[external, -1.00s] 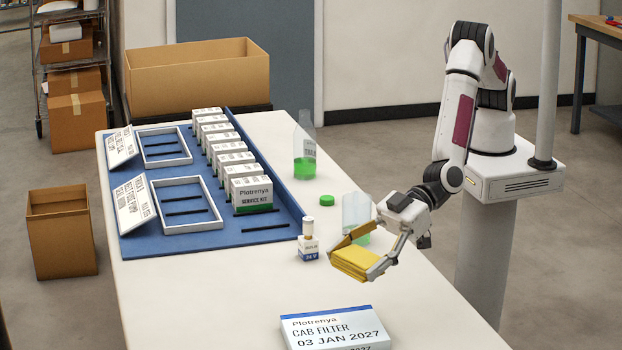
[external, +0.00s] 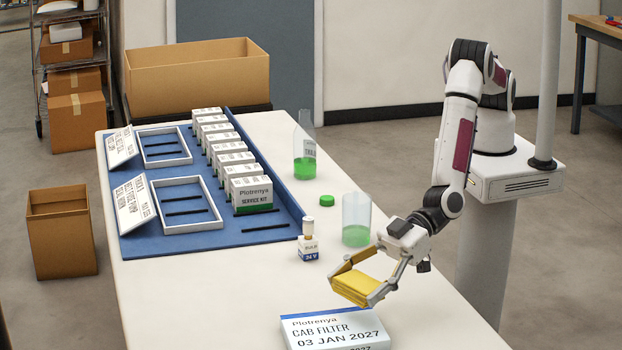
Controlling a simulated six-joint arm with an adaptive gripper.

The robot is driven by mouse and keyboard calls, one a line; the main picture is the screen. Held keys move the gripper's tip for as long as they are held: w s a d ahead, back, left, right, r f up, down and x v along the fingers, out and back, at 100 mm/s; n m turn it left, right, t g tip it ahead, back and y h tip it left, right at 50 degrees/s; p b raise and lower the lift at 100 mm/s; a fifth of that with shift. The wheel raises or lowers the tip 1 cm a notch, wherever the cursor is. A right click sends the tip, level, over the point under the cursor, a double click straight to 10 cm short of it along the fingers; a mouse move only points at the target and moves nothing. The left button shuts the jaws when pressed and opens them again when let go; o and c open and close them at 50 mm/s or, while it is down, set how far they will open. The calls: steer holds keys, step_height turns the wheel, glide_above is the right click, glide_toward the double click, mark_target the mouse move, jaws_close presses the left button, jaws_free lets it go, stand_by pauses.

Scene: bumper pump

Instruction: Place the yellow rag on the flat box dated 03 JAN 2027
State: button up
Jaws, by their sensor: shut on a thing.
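The yellow rag (external: 357,287) is a folded pad held between the fingers of my gripper (external: 362,284). My gripper is shut on it and holds it in the air over the table's front right part. The flat box (external: 333,330), white with a blue edge, lies on the table at the bottom of the picture. Its top reads CAB FILTER and 03 JAN 2027; its near part is cut off by the frame. The rag is above and slightly right of the box in the picture, apart from it.
A clear beaker with green liquid (external: 356,222) stands just behind my gripper. A small bulb box (external: 308,246), a green cap (external: 327,200) and a green-filled bottle (external: 304,155) stand nearby. A blue mat (external: 180,239) holds trays and a row of kit boxes.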

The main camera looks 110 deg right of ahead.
mark_target(356, 316)
steer(key=shift+f, duration=0.45)
steer(key=shift+f, duration=1.85)
steer(key=shift+f, duration=0.15)
steer(key=o, duration=1.1)
steer(key=shift+c, duration=0.2)
steer(key=v, duration=1.2)
steer(key=shift+d, duration=0.1)
